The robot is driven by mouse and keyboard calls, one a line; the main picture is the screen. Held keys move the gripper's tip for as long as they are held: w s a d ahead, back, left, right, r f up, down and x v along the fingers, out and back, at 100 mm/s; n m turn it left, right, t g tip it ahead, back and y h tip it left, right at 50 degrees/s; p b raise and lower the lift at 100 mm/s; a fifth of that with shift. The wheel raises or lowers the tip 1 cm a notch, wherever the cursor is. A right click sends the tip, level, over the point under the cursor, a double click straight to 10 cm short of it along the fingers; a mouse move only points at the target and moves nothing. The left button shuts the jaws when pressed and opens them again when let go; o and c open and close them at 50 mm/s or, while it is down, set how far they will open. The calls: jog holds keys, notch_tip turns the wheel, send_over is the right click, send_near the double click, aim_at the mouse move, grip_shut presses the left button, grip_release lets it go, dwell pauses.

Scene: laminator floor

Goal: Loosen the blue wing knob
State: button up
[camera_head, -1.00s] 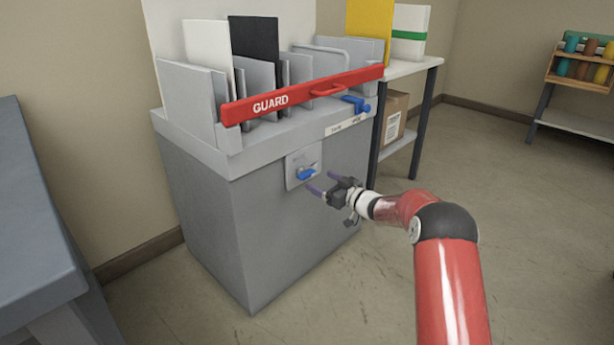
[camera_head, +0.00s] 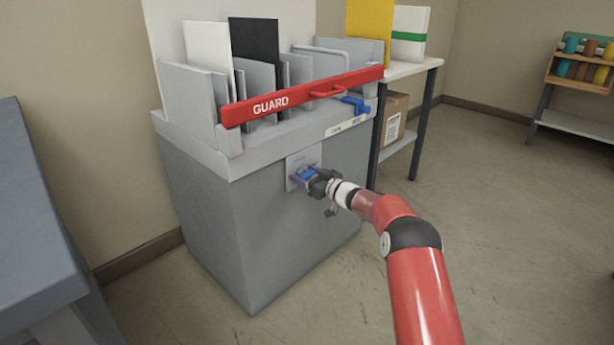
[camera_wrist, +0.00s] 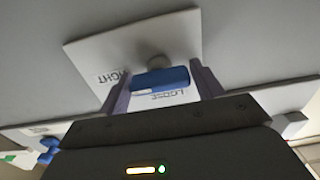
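The blue wing knob (camera_head: 306,172) is on a light square plate (camera_head: 291,168) on the grey machine's front. In the wrist view, the knob (camera_wrist: 160,79) lies nearly crosswise on a round stem. The plate (camera_wrist: 95,50) carries partly hidden lettering, "LOOSE" below the knob and a label ending in "GHT" at left. My gripper (camera_head: 303,175) is at the plate, its two purple fingers on either side of the knob's ends. The fingers look open at about the knob's width, with a thin gap at left; contact at the right is unclear.
A red bar marked GUARD (camera_head: 300,95) crosses above the plate, with a blue handle (camera_head: 357,105) near its right end. A table (camera_head: 411,68) with a cardboard box (camera_head: 393,119) below stands to the right. A grey-blue bench (camera_head: 35,215) is at left. Floor on the right is clear.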

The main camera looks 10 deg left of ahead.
jog(key=c, duration=0.6)
jog(key=shift+n+b, duration=0.4)
jog(key=n+b, duration=0.2)
jog(key=shift+f+n, duration=0.15)
jog(key=shift+n, duration=0.25)
jog(key=n+b, duration=0.3)
jog(key=n, duration=0.1)
jog(key=shift+s+n+b, duration=0.1)
jog(key=shift+n+b, duration=0.2)
jog(key=shift+b, duration=0.05)
jog(key=n+b, duration=0.3)
jog(key=n, duration=0.2)
jog(key=shift+a+f, duration=0.1)
jog(key=n+b, duration=0.1)
jog(key=n, duration=0.3)
jog(key=shift+n, duration=0.3)
